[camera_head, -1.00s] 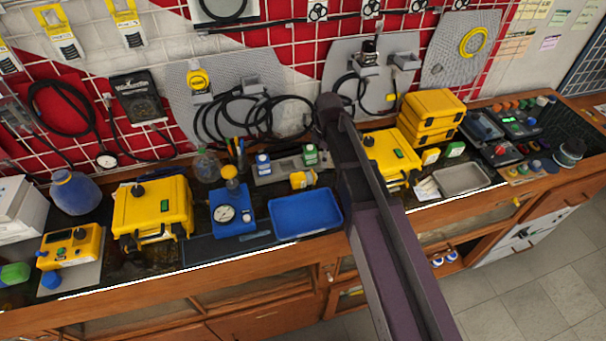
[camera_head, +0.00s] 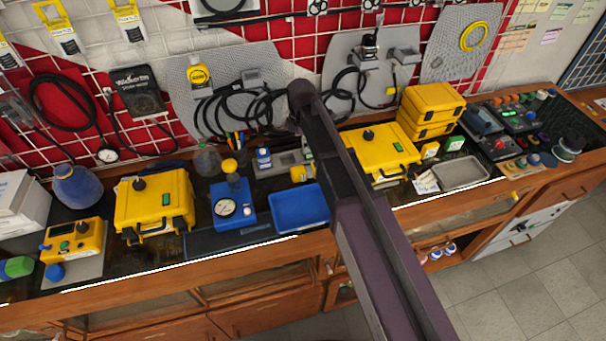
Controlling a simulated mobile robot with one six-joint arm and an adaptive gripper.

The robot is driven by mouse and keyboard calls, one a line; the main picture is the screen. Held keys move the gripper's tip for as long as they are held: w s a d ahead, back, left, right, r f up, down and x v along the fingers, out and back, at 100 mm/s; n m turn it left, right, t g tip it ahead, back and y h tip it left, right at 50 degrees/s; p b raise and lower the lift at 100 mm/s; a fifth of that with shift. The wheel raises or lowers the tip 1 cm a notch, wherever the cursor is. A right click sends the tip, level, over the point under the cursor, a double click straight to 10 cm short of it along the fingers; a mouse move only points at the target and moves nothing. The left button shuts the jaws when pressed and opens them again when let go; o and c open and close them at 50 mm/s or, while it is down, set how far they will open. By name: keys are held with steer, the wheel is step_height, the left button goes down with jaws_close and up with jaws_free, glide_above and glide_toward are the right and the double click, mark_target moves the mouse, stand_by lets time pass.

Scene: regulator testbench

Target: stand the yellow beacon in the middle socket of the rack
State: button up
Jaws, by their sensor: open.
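The yellow beacon (camera_head: 298,173) is on the bench just in front of the grey rack (camera_head: 285,160). My arm crosses in front of its right side, and I cannot tell whether it is upright or tilted. A blue-and-white beacon (camera_head: 263,158) stands in the rack's left socket. The middle part of the rack looks empty. My gripper is not in view; only the upper links of my arm show, crossing the picture from the lower right.
A blue tray (camera_head: 300,208) and a blue gauge block (camera_head: 232,205) are in front of the rack. Yellow cases stand left (camera_head: 153,203) and right (camera_head: 378,150). Hoses hang on the wall behind. A strip of bench lies bare along the front edge.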

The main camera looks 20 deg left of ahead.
steer(key=b, duration=0.8)
glide_above(302, 169)
steer(key=shift+s+a+f, duration=0.1)
steer(key=shift+f, duration=3.85)
steer(key=shift+f, duration=0.15)
steer(key=shift+f+b, duration=2.35)
steer(key=shift+f, duration=0.1)
steer(key=c, duration=1.3)
steer(key=shift+r, duration=0.2)
step_height(302, 169, up, 4)
steer(key=p, duration=0.4)
steer(key=shift+f, duration=0.25)
steer(key=s+d, duration=0.2)
steer(key=s, duration=0.2)
steer(key=s+d, duration=0.3)
steer(key=s, duration=0.2)
steer(key=s+d+r+p, duration=0.1)
steer(key=s+d, duration=0.1)
steer(key=s, duration=0.3)
steer(key=shift+d, duration=0.4)
